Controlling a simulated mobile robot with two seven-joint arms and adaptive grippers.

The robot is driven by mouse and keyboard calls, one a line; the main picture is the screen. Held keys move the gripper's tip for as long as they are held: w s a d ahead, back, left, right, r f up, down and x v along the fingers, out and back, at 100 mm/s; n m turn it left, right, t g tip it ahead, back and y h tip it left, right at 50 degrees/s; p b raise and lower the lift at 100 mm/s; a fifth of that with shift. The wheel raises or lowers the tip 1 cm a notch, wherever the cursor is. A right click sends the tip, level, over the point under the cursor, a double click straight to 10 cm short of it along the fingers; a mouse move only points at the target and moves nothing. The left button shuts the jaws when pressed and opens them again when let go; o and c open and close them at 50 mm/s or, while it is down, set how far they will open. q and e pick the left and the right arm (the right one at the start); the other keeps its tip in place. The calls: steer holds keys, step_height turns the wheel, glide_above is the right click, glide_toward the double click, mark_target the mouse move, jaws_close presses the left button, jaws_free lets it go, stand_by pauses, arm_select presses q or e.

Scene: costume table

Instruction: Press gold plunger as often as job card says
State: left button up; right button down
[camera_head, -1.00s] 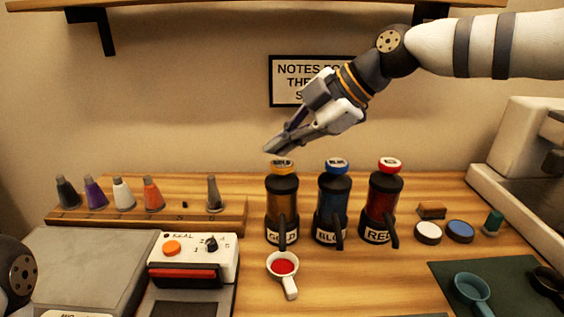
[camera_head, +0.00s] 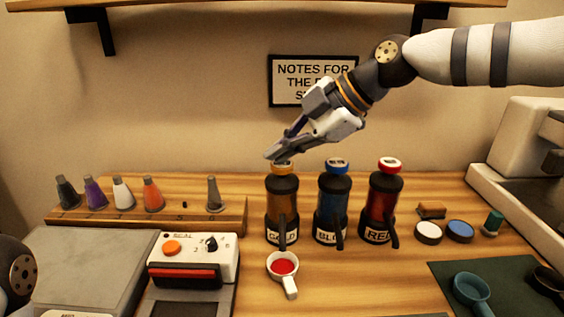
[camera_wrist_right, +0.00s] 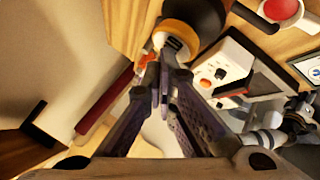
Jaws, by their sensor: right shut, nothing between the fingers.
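The gold dispenser (camera_head: 282,208) stands leftmost of three, its label partly hidden by its handle. Its gold plunger cap (camera_head: 285,171) is on top. My right gripper (camera_head: 272,155) is shut and empty, slanting down from the upper right. Its fingertips overlap the cap's top edge; I cannot tell whether they touch it. In the right wrist view, the shut fingertips (camera_wrist_right: 160,62) lie at the gold cap (camera_wrist_right: 181,36). A cup with red contents (camera_head: 283,265) stands in front of the dispenser. No readable job card shows. My left gripper is out of view.
The blue dispenser (camera_head: 332,205) and red dispenser (camera_head: 383,208) stand close by on the right. A wooden rack (camera_head: 120,218) with several cones is left. A sealer box (camera_head: 194,262) sits in front of it. A wall sign (camera_head: 290,82) is partly hidden by my right arm.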

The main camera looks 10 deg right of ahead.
mark_target(282, 166)
steer(key=shift+f, duration=0.7)
stand_by(0.5)
steer(key=shift+r, duration=0.1)
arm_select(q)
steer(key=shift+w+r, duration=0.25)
arm_select(e)
steer(key=shift+r, duration=1.2)
steer(key=shift+r+p, duration=0.55)
steer(key=shift+r, duration=2)
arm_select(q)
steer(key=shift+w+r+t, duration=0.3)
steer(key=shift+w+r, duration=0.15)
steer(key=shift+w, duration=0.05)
arm_select(e)
steer(key=shift+f, duration=0.1)
